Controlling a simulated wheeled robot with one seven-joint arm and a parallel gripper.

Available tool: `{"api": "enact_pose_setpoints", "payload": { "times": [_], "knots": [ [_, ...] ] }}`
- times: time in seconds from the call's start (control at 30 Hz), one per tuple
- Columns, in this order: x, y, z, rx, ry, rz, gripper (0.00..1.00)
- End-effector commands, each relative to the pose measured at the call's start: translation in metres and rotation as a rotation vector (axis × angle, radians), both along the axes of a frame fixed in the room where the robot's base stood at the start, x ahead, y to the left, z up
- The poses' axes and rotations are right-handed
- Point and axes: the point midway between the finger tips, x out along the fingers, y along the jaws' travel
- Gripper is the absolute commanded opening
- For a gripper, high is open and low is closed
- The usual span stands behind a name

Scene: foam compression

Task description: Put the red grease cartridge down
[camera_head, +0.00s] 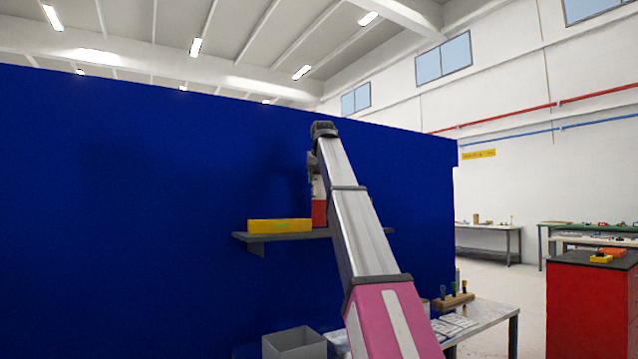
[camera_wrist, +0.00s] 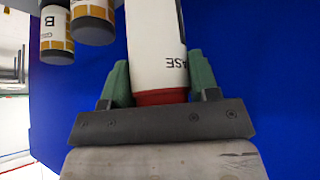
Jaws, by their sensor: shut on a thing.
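The red grease cartridge (camera_head: 319,212) is upright in the head view, red below and white above, partly hidden by my arm. Its lower end is at the wall shelf (camera_head: 283,237); I cannot tell whether it touches. In the wrist view the cartridge (camera_wrist: 156,45) shows a white label with the letters "ASE" and a red band. My gripper (camera_wrist: 160,80) is shut on it, with a green finger on each side. In the head view my gripper is mostly hidden by the arm.
A yellow box (camera_head: 280,225) lies on the shelf, left of the cartridge. Two white and gold cylinders, one marked B (camera_wrist: 57,33), stand close by in the wrist view. A blue panel (camera_head: 150,190) is behind. A grey bin (camera_head: 294,343) and a worktable (camera_head: 490,316) are below.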

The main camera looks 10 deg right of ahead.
Motion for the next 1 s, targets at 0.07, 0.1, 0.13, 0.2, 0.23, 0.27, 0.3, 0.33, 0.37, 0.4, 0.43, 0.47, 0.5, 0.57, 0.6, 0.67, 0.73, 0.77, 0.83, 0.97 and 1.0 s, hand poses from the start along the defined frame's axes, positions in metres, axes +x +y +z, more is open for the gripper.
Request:
{"api": "enact_pose_setpoints", "payload": {
  "times": [0.07,0.1,0.13,0.2,0.23,0.27,0.3,0.33,0.37,0.4,0.43,0.47,0.5,0.57,0.6,0.67,0.73,0.77,0.83,0.97,1.0],
  "knots": [
    [-0.0016,0.0000,-0.0107,0.000,-0.001,0.000,0.00],
    [-0.0012,0.0001,-0.0129,0.000,-0.002,0.000,0.00],
    [-0.0009,0.0001,-0.0135,0.000,-0.003,0.000,0.00],
    [-0.0002,0.0001,-0.0132,0.000,-0.003,0.000,0.00],
    [-0.0001,0.0002,-0.0129,0.000,-0.003,0.000,0.00],
    [0.0000,0.0002,-0.0127,0.000,-0.003,0.000,0.00],
    [0.0000,0.0002,-0.0127,0.000,-0.003,0.000,0.00],
    [0.0001,0.0002,-0.0127,0.000,-0.003,0.000,0.00],
    [0.0000,0.0002,-0.0130,0.000,-0.003,0.000,0.00],
    [-0.0002,0.0002,-0.0136,0.000,-0.003,0.000,0.00],
    [-0.0003,0.0002,-0.0144,0.000,-0.003,0.000,0.00],
    [-0.0003,0.0002,-0.0153,0.000,-0.002,0.000,0.00],
    [-0.0003,0.0002,-0.0159,0.000,-0.001,0.000,0.62],
    [-0.0003,0.0002,-0.0156,0.000,-0.002,0.000,0.81],
    [-0.0002,0.0002,-0.0156,0.000,-0.001,0.000,0.81],
    [-0.0002,0.0002,-0.0156,0.000,-0.001,0.000,0.81],
    [-0.0002,0.0002,-0.0156,0.000,-0.001,0.000,0.81],
    [-0.0002,0.0002,-0.0156,0.000,-0.001,0.000,0.81],
    [-0.0002,0.0002,-0.0152,0.000,-0.001,0.000,0.81],
    [-0.0022,0.0003,-0.0095,0.000,-0.002,0.000,0.81],
    [-0.0043,0.0003,-0.0060,0.000,-0.001,0.000,0.81]
  ]
}}
